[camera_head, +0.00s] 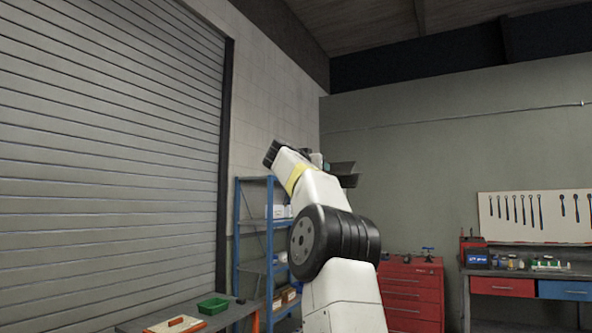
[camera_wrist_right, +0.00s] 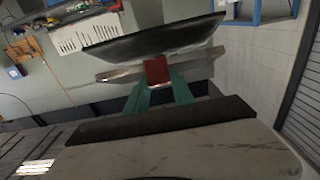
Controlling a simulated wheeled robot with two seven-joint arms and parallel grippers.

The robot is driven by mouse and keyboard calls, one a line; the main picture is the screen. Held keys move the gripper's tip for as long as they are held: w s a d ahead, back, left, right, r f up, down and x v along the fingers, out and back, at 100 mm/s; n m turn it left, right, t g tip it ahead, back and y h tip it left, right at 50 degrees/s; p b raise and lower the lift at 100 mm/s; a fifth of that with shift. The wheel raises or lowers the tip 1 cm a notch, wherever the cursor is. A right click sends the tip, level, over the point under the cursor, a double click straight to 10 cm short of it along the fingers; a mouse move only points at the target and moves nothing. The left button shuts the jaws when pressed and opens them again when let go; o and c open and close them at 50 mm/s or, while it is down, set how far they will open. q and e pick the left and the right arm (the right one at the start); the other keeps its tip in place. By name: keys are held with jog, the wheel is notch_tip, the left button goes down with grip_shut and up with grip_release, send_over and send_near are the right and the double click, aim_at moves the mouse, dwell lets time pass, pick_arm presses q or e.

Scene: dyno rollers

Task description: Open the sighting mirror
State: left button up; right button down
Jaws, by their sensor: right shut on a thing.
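My right arm rises through the middle of the head view. Its right gripper (camera_head: 327,167) is small there and mostly hidden behind my wrist. A dark, flat panel, which looks like the sighting mirror (camera_head: 344,169), sticks out just right of it. In the right wrist view, the two green fingers of the right gripper (camera_wrist_right: 159,90) are shut on a red tab (camera_wrist_right: 157,72). Beyond the tab are a grey bar (camera_wrist_right: 115,76) and a wide dark panel (camera_wrist_right: 150,40), seen nearly edge-on. The mirror's reflecting face cannot be made out. My left gripper is not in view.
A roller shutter (camera_head: 100,150) fills the left. A blue shelf rack (camera_head: 270,240) stands behind my arm. A table with a green tray (camera_head: 213,306) is at lower left. A red tool cabinet (camera_head: 412,290) and a workbench (camera_head: 530,272) stand at right.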

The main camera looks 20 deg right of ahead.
jog(key=c, duration=1.1)
grip_release()
jog(key=shift+v, duration=3.85)
jog(key=shift+a+r, duration=0.1)
